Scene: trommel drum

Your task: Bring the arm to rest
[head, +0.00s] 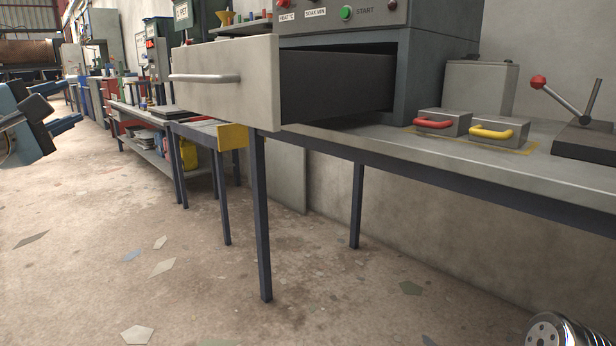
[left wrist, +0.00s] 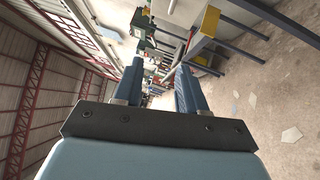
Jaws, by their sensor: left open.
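My left gripper (head: 66,116) is at the left edge of the head view, in the air over the floor. Its two blue fingers are apart with nothing between them. In the left wrist view the same open fingers (left wrist: 160,80) point toward the far benches, clear of any object. My right gripper does not show clearly; a silver ribbed cylindrical part at the bottom right of the head view may be mine.
A grey drawer (head: 225,80) with a bar handle stands pulled out of a control cabinet (head: 440,75). Two grey blocks with red (head: 434,123) and yellow (head: 492,132) handles sit on the bench (head: 480,172). A lever fixture (head: 585,140) stands at right. Open floor (head: 130,240) lies in front.

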